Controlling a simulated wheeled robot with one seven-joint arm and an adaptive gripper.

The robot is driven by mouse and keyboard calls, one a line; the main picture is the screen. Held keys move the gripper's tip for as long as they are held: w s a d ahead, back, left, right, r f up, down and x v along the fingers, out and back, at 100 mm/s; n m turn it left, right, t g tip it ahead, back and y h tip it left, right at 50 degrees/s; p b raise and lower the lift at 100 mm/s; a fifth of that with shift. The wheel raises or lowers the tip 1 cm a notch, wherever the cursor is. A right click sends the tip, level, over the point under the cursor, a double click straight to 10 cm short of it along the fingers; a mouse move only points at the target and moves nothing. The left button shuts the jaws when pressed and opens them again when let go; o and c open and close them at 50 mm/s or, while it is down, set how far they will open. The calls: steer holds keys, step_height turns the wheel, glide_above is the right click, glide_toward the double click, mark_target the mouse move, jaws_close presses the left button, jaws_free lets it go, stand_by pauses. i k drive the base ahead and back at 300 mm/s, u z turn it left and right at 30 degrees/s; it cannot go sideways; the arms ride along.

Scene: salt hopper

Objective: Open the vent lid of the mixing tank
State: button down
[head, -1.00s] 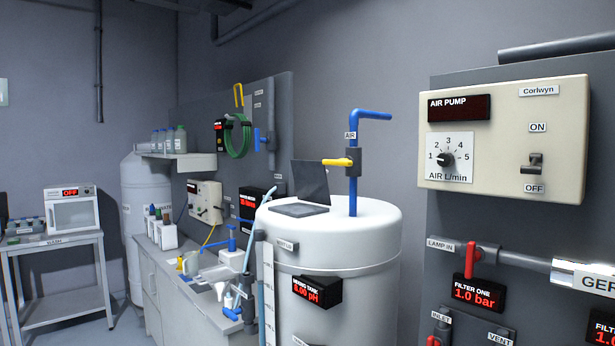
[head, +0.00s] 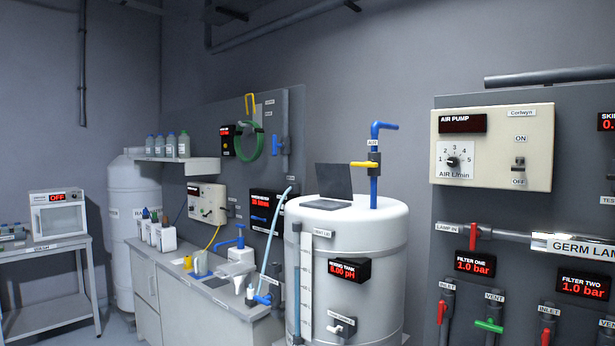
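The white mixing tank (head: 375,245) stands right of the picture's middle in the head view, with a dark display reading 8.00 pH (head: 350,270) on its front. On its top is the vent lid (head: 334,180), a thin dark grey panel. It stands raised, nearly upright and leaning slightly back, behind a flat grey plate (head: 326,204) on the tank top. A small label (head: 323,233) sits on the tank just below the rim. My gripper is not in view, and nothing touches the lid.
A blue air pipe (head: 374,192) with a yellow handle (head: 364,164) rises from the tank top right of the lid. A grey panel with an air pump box (head: 492,147) and filter valves stands at the right. A bench (head: 210,295) with bottles and a tap adjoins the tank's left.

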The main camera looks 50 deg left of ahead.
mark_target(333, 182)
steer(key=u, duration=1.3)
